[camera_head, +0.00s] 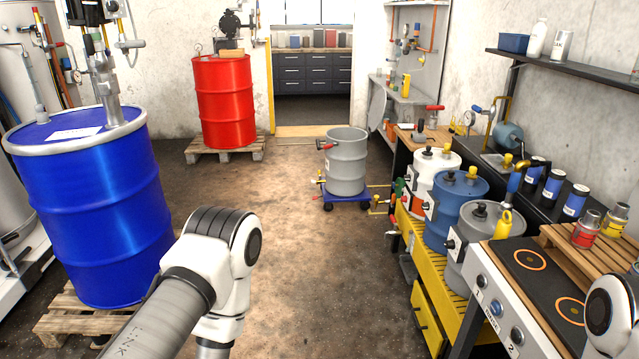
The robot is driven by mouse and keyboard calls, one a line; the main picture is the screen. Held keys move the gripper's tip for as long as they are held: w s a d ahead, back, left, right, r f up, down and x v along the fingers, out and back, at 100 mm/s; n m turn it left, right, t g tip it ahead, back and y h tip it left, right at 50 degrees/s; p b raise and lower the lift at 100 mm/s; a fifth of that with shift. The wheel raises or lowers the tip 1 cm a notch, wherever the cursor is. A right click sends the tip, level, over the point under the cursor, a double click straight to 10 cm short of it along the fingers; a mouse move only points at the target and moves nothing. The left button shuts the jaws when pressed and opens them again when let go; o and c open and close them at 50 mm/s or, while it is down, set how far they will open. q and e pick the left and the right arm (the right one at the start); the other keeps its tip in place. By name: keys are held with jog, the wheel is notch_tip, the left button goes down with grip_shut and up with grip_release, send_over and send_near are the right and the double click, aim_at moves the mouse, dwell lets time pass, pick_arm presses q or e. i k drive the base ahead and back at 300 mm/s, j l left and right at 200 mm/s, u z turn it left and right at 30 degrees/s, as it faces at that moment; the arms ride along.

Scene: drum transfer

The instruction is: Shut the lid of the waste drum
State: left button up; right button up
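A grey open-topped drum (345,168), which looks like the waste drum, stands upright on a blue wheeled dolly (347,197) in the middle of the floor. A red-handled piece (327,145) sticks out at the left of its rim. My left arm comes in at the bottom left and a piece of my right arm shows at the right edge. Neither gripper is in the picture.
A blue drum (90,205) stands on a pallet at left, a red drum (224,105) on another at the back. At right, a yellow rack (433,290) holds several small drums beside a bench with hot plates (540,270). Floor before the grey drum is clear.

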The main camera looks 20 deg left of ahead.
aim_at(377, 109)
jog(key=i+j+u, duration=0.2)
jog(key=i+u, duration=0.15)
jog(key=i, duration=0.4)
jog(key=i+u, duration=0.35)
jog(key=i, duration=1.7)
jog(key=i+u, duration=0.15)
jog(key=i, duration=1.15)
jog(key=i+z, duration=0.5)
jog(key=i+j+z, duration=0.45)
jog(key=i, duration=0.2)
